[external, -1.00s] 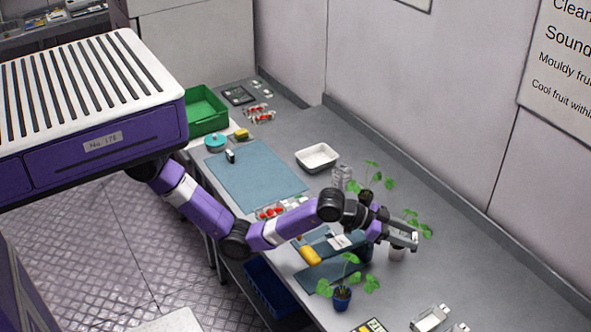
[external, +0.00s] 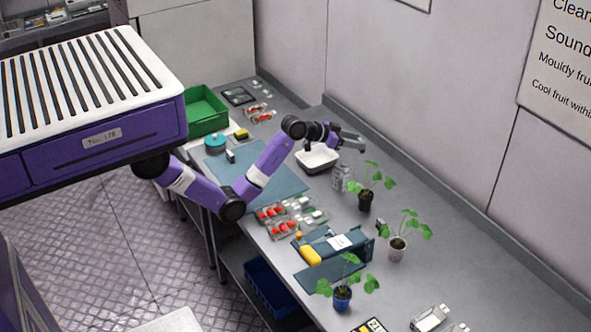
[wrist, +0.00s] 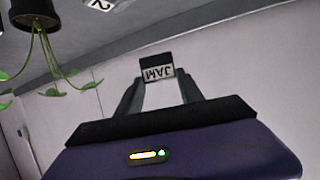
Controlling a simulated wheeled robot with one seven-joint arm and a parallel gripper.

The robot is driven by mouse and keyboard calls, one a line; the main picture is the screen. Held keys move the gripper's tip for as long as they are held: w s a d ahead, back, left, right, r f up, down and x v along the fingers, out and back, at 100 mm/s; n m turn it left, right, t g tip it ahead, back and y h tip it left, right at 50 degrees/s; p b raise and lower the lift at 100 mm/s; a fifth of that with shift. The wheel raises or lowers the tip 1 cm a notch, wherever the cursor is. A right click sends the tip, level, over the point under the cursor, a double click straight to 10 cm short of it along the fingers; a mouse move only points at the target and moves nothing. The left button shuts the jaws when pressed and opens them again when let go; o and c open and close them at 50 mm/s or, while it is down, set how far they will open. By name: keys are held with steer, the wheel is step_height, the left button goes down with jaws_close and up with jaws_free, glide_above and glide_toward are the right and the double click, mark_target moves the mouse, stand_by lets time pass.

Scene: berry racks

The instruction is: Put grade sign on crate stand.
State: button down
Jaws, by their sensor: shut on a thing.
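A small dark sign with a pale panel reading JAM (wrist: 158,72), upside down in the wrist view, is between the fingertips of my gripper (wrist: 158,84). My gripper is shut on it. In the external view my gripper (external: 354,141) is raised near the white tray (external: 318,168), on its wall side, and the sign cannot be made out there. I cannot tell for certain which thing is the crate stand. A green crate (external: 205,124) stands at the far left of the bench.
Potted plants stand by the wall, with a black pot (external: 365,200) and a white pot (external: 397,248), and a blue pot (external: 342,298) nearer the front. The blue mat (external: 262,172) is mostly clear.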

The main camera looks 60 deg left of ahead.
steer(key=s+a+r+n+y, duration=0.15)
steer(key=s+a, duration=0.25)
steer(key=a, duration=0.9)
steer(key=s+a+n+y, duration=0.15)
steer(key=s+a, duration=0.35)
steer(key=a, duration=0.8)
steer(key=s+a+n+y, duration=0.15)
steer(key=s+a, duration=0.25)
steer(key=a, duration=1)
steer(key=s+a+r+n+y+p, duration=0.1)
steer(key=s+a+n+y, duration=0.1)
steer(key=s+a, duration=1)
steer(key=s+a+r+n+y, duration=0.25)
steer(key=s+a, duration=0.65)
steer(key=s, duration=0.7)
steer(key=shift+m, duration=0.5)
steer(key=f, duration=1.3)
steer(key=f+p, duration=0.1)
steer(key=f, duration=1.2)
steer(key=shift+s+d, duration=0.2)
steer(key=shift+f+b, duration=0.3)
steer(key=shift+b, duration=0.15)
